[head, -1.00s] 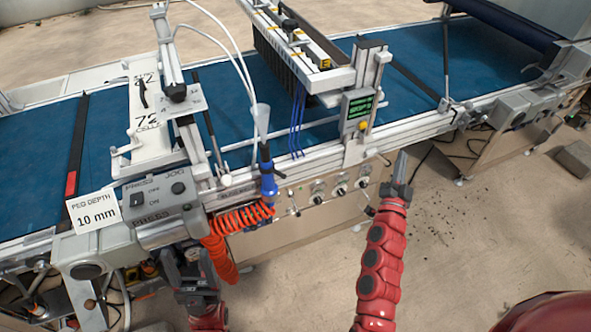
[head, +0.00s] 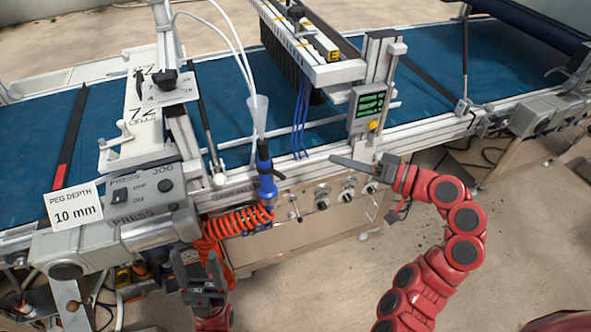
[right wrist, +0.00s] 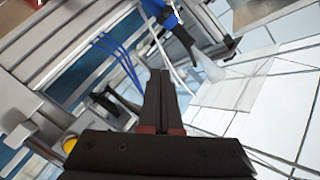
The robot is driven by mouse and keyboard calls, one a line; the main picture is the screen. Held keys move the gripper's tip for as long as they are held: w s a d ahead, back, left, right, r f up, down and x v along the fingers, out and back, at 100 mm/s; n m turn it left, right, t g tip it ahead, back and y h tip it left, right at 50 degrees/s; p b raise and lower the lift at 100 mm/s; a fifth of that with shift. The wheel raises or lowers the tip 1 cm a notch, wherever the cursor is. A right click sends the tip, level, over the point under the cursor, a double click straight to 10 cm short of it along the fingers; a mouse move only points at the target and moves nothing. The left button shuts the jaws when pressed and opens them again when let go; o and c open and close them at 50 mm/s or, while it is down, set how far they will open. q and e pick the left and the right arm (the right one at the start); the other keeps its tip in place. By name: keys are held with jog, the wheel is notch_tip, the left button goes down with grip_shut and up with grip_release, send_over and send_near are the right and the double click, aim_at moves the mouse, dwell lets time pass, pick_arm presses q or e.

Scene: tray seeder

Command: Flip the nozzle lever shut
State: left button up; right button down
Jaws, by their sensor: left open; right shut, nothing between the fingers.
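A blue nozzle (head: 266,182) with a pale cone on top hangs upright at the machine's front rail. A small lever (head: 296,208) sticks out of the panel just right of it; I cannot tell whether this is the nozzle lever, or its position. My right gripper (head: 336,159) is shut and empty, pointing left along the front rail, right of the blue nozzle and apart from it. In the right wrist view its fingers (right wrist: 157,75) are together, with the blue nozzle (right wrist: 170,18) beyond them. My left gripper (head: 196,262) is open and empty, below the press box.
The grey press box (head: 145,192) and orange coiled hose (head: 235,222) stand left of the nozzle. A display box (head: 367,108) stands on the rail behind my right gripper. Several knobs (head: 347,193) line the front panel.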

aim_at(278, 174)
jog(key=shift+s+a+n+g, duration=0.15)
jog(key=shift+s+n+g, duration=0.15)
jog(key=shift+s+g, duration=0.15)
jog(key=shift+a, duration=0.1)
jog(key=w+a+f+p, duration=0.1)
jog(key=a+f, duration=0.3)
jog(key=a, duration=0.6)
jog(key=shift+w+f, duration=0.15)
jog(key=shift+w, duration=0.7)
jog(key=shift+a+p, duration=0.2)
jog(key=shift+p, duration=0.15)
